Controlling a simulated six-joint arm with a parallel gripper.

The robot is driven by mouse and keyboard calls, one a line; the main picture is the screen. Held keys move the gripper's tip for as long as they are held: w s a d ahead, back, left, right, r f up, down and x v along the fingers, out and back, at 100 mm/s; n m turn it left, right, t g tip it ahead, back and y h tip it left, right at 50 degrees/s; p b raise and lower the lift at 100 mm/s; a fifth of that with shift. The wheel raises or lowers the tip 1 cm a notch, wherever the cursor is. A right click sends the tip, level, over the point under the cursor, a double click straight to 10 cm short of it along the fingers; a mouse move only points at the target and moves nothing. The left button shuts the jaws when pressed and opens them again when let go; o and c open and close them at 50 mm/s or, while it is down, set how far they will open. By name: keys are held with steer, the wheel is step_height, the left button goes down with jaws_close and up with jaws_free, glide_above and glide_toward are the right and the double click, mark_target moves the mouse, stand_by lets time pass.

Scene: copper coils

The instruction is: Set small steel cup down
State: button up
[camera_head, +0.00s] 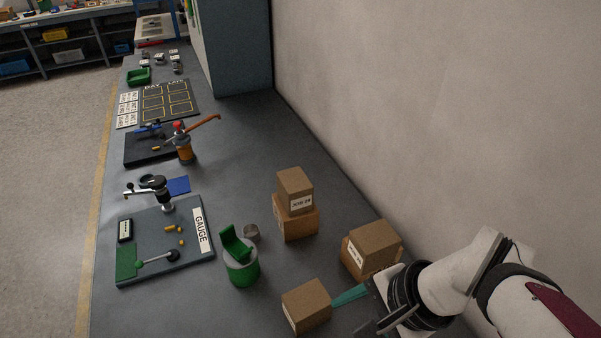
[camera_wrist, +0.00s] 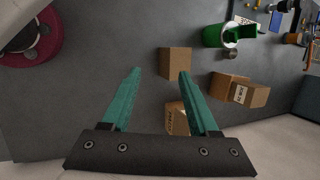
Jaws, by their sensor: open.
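A small steel cup (camera_head: 251,232) stands on the dark bench, just right of a green cylindrical container (camera_head: 242,272) with a raised green flap. In the wrist view the cup (camera_wrist: 233,54) is small, close beside the green container (camera_wrist: 214,36). My gripper (camera_head: 345,297) is at the lower right in the head view, well apart from the cup and near a lone cardboard box (camera_head: 306,306). In the wrist view its two teal fingers (camera_wrist: 159,72) are spread wide with nothing held between them. One finger is mostly hidden in the head view.
Stacked cardboard boxes (camera_head: 297,222) stand right of the cup, and another stack (camera_head: 374,242) is by the wall. A gauge board (camera_head: 190,258) lies left of the green container. Open bench lies behind the cup, toward the orange-handled press (camera_head: 185,150).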

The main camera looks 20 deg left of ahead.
steer(key=w+a+f+m+t+y, duration=0.1)
steer(key=w+a+f+m+y, duration=0.2)
steer(key=w+a+m, duration=0.75)
steer(key=m+t, duration=0.2)
steer(key=m, duration=0.1)
glide_toward(248, 231)
steer(key=shift+w+a+f+m, duration=0.15)
steer(key=shift+a+m, duration=0.2)
steer(key=shift+a, duration=0.35)
steer(key=x, duration=0.6)
steer(key=shift+d+f, duration=0.25)
steer(key=shift+f, duration=0.15)
steer(key=shift+r, duration=0.1)
jaws_close()
